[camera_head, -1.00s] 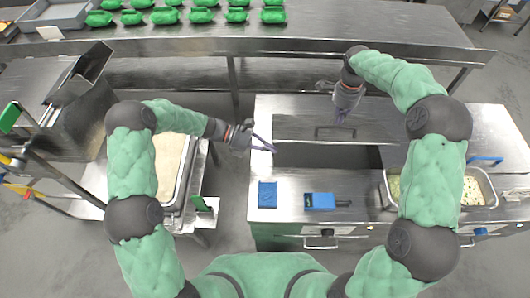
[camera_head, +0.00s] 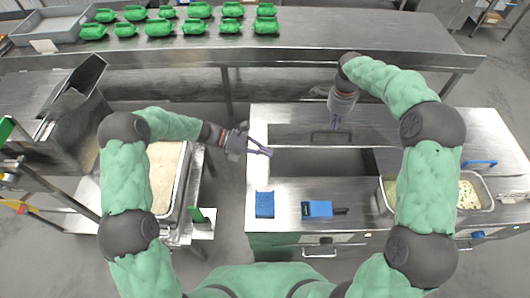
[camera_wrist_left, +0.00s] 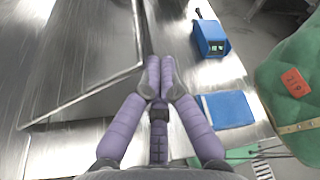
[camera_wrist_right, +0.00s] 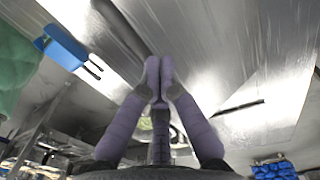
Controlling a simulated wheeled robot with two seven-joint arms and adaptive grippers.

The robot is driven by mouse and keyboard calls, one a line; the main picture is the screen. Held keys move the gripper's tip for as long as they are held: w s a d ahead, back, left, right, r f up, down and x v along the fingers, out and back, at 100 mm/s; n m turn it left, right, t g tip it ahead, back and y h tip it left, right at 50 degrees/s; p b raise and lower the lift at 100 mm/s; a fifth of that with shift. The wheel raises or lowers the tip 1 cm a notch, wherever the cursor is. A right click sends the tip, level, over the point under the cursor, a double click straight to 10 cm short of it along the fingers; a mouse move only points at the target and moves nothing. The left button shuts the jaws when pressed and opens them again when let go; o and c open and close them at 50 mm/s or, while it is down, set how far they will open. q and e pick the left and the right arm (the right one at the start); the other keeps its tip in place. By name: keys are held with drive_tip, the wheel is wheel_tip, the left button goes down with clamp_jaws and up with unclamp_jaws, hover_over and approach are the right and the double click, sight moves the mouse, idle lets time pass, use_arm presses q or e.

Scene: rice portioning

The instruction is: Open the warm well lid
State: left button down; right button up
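The warm well's steel lid (camera_head: 294,133) lies slid toward the back of the counter, with a bar handle (camera_head: 333,136) on top. In front of it the dark well opening (camera_head: 320,162) shows. My right gripper (camera_head: 336,124) is over the lid beside the handle. Its fingertips are together and empty in the right wrist view (camera_wrist_right: 160,72), with a dark bar to their right. My left gripper (camera_head: 269,152) is at the left edge of the opening. Its fingertips are together and empty in the left wrist view (camera_wrist_left: 160,68).
A blue pad (camera_head: 264,205) and a blue handheld device (camera_head: 318,209) lie on the counter before the opening. A food pan (camera_head: 481,203) is at the right and a rice pan (camera_head: 185,182) at the left. Several green bowls (camera_head: 200,11) stand on the back shelf.

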drive_tip(key=o, duration=0.5)
drive_tip(key=shift+s+a+f, duration=0.15)
drive_tip(key=shift+s+f, duration=0.35)
drive_tip(key=shift+f, duration=0.25)
drive_tip(key=shift+c, duration=0.2)
use_arm(q)
drive_tip(key=shift+w+r, duration=0.3)
drive_tip(key=shift+r, duration=0.2)
drive_tip(key=shift+s+f, duration=0.15)
drive_tip(key=shift+s, duration=0.05)
use_arm(e)
drive_tip(key=shift+w+r, duration=0.1)
drive_tip(key=shift+r, duration=0.25)
